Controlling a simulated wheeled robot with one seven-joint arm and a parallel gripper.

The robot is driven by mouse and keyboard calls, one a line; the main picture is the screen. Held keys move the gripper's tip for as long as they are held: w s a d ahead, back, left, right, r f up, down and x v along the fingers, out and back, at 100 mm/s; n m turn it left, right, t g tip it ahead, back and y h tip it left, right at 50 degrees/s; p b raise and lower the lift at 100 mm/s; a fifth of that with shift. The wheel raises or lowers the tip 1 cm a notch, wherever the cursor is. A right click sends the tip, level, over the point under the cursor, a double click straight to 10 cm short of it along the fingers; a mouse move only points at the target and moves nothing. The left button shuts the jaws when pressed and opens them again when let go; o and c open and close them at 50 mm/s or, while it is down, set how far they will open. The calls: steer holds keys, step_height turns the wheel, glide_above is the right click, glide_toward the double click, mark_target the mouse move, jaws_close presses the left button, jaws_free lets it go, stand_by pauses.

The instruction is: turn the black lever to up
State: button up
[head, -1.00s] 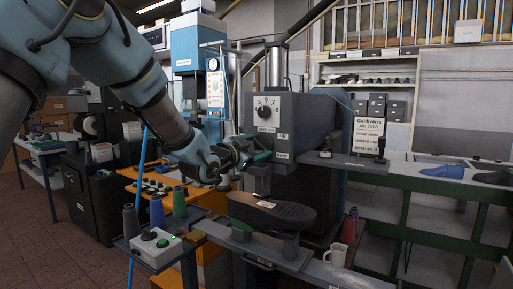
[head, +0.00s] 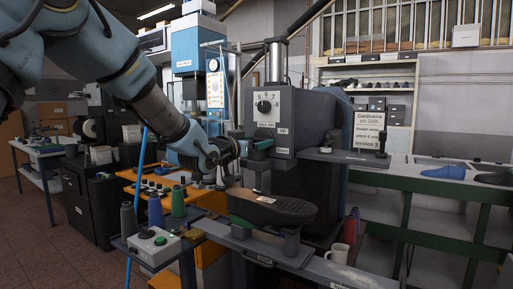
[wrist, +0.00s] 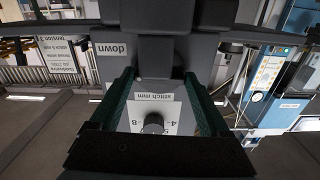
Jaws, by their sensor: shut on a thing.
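The black lever (wrist: 160,52) shows in the wrist view as a dark block at the tips of my fingers, in front of the grey machine. My gripper (wrist: 159,76) is shut on it, one green finger on each side. In the head view my gripper (head: 262,146) is at the machine's front face, below the numbered dial (head: 264,106); the lever is hidden there behind the fingers. A "down" label (wrist: 111,48) shows beside the lever in the wrist view. I cannot make out the lever's exact angle.
A black shoe sole (head: 272,207) sits on a support below my gripper. Thread spools (head: 156,210) and a button box (head: 154,247) stand to the left. A green-framed bench (head: 425,178) extends to the right.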

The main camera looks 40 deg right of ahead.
steer(key=n, duration=0.3)
steer(key=shift+n, duration=2.3)
steer(key=o, duration=1.2)
steer(key=b+v, duration=0.3)
steer(key=v, duration=0.8)
